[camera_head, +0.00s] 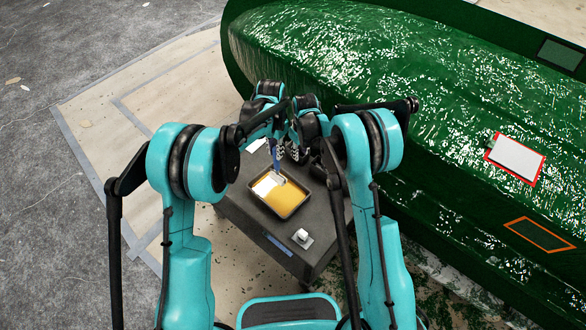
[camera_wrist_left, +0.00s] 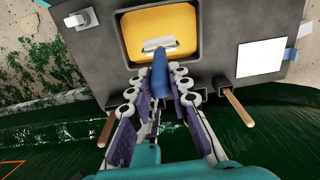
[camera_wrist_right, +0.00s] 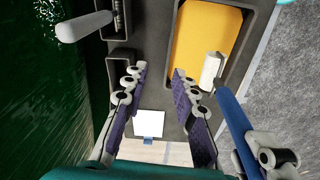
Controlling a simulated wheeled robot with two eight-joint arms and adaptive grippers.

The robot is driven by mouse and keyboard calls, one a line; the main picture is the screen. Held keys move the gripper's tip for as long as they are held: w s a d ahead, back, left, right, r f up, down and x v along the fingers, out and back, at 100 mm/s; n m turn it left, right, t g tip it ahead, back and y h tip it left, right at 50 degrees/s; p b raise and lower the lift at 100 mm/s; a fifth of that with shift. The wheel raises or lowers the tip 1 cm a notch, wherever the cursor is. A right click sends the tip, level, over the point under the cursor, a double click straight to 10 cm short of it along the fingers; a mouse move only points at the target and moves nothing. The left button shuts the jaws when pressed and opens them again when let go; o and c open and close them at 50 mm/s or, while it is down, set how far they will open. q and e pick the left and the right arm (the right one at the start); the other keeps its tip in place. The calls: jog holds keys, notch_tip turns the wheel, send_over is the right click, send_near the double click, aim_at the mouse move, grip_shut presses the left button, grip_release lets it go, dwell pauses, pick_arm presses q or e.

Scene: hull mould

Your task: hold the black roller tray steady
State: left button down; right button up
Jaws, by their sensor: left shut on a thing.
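The black roller tray (camera_head: 283,212) lies on a dark cart, with yellow liquid in it. It also shows in the left wrist view (camera_wrist_left: 126,40) and the right wrist view (camera_wrist_right: 230,72). My left gripper (camera_head: 275,143) is shut on the blue handle of a paint roller (camera_wrist_left: 160,80), whose pale head (camera_wrist_left: 160,45) is over the yellow liquid. My right gripper (camera_wrist_right: 160,76) is open, its fingers apart beside the tray's edge. One finger overlaps the rim in the picture; whether it touches is unclear.
The dark cart (camera_head: 238,208) carries a small white item (camera_head: 301,235) near its front. Two wooden handles (camera_wrist_left: 240,108) stick out from the cart's side. The green hull mould (camera_head: 430,110) rises close by on the right. Grey floor (camera_head: 60,120) is open at left.

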jog(key=n+g, duration=0.1)
send_over(293, 178)
notch_tip(293, 178, down, 12)
jog(key=shift+w+r, duration=0.1)
jog(key=shift+w, duration=0.05)
jog(key=shift+f, duration=3.5)
grip_shut()
jog(key=shift+c, duration=0.2)
grip_release()
grip_shut()
